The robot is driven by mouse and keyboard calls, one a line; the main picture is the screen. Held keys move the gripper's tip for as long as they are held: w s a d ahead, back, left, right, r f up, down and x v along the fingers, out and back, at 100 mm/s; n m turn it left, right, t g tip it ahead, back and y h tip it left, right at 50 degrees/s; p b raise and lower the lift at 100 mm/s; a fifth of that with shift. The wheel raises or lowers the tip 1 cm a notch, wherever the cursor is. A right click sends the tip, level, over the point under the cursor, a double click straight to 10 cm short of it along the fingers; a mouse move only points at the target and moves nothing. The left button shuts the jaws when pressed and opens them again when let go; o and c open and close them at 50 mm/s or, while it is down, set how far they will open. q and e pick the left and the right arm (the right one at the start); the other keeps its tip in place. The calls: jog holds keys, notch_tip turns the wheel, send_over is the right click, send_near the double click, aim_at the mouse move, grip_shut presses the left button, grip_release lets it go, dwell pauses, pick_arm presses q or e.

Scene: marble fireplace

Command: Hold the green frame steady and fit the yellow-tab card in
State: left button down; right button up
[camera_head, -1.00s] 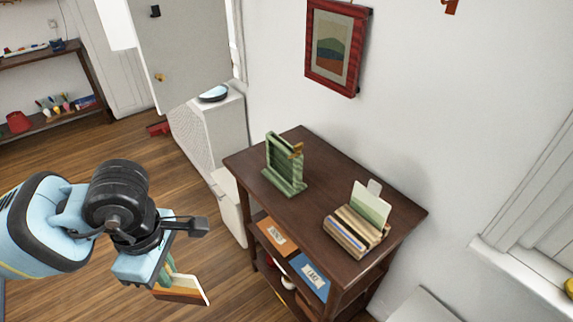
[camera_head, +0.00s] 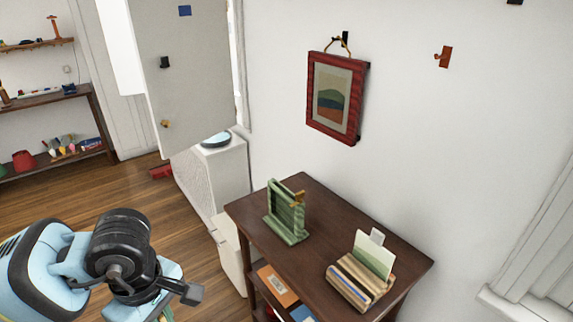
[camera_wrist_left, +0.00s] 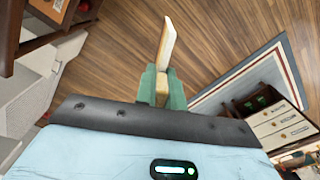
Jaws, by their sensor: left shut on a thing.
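The green frame (camera_head: 286,220) stands upright on its foot on the dark wooden table, with a brass-coloured piece at its top right. A pale green card with a whitish tab (camera_head: 373,255) stands in a striped wooden holder (camera_head: 352,287) at the table's right. My left gripper (camera_wrist_left: 163,86) is shut on a thin card (camera_wrist_left: 167,42), seen nearly edge-on with a cream edge in the left wrist view. I cannot tell its tab colour. In the head view my left wrist is at the lower left, apart from the table, with its fingertips below the picture. My right gripper is not in view.
The dark wooden table (camera_head: 325,220) has bare top between frame and holder. An orange labelled folder (camera_head: 278,286) lies on its lower shelf. A red-framed picture (camera_head: 336,98) hangs above. A white cabinet (camera_head: 210,175) stands left of the table, and open wooden floor (camera_head: 150,200) lies beyond.

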pick_arm(q)
jog(key=m, duration=0.3)
jog(key=w+m, duration=0.1)
jog(key=m, duration=0.3)
jog(key=shift+w+a+f, duration=0.15)
jog(key=m, duration=0.3)
jog(key=w+m, duration=0.1)
jog(key=m, duration=0.2)
jog(key=shift+a+f, duration=0.15)
jog(key=shift+w, duration=0.1)
